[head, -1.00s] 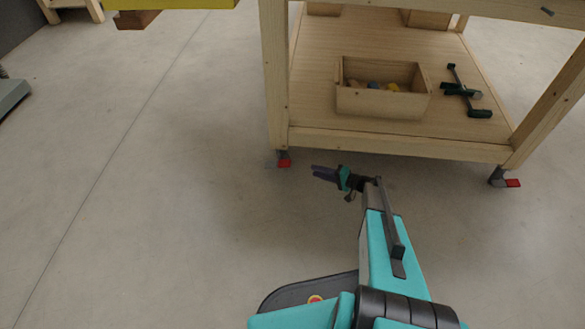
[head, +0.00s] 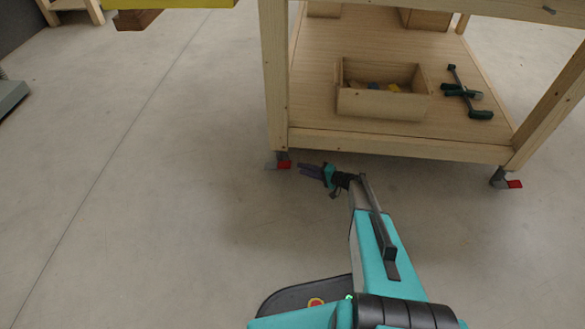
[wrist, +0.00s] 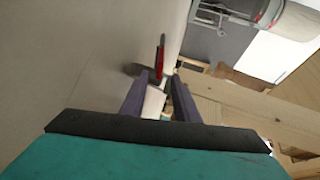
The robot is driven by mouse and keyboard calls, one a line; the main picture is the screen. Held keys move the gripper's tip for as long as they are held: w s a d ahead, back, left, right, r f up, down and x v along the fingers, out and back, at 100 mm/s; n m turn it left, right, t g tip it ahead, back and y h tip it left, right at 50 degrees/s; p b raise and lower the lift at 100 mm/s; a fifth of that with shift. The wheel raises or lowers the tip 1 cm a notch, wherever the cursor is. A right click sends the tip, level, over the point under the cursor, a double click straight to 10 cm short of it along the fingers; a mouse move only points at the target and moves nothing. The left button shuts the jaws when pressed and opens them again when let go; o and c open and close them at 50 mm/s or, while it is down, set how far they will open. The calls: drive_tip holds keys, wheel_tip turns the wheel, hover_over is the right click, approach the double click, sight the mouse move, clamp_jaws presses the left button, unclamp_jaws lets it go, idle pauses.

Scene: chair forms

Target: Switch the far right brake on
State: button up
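A red brake pedal (head: 283,165) sits on the caster under the bench's left front leg in the head view. In the wrist view the red pedal (wrist: 160,56) stands just ahead of my fingertips, seen narrow and edge-on. A second red brake pedal (head: 514,183) sits on the caster under the right leg, far from my gripper. My gripper (head: 301,168) is low near the floor, just right of the left caster, pointing at it. In the wrist view its fingers (wrist: 157,83) are apart with nothing held. Contact with the pedal cannot be told.
The wooden bench (head: 400,147) stands over the casters, its lower shelf edge just above my gripper. The shelf bears an open wooden box (head: 383,104) and a dark green clamp (head: 463,92).

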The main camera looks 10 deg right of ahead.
drive_tip(key=b, duration=0.1)
approach(277, 165)
drive_tip(key=shift+w+a+f, duration=0.15)
drive_tip(key=shift+w+a, duration=0.05)
drive_tip(key=shift+w, duration=0.55)
drive_tip(key=shift+w+a+f, duration=0.1)
drive_tip(key=shift+w+a, duration=0.05)
drive_tip(key=shift+w, duration=0.6)
clamp_jaws()
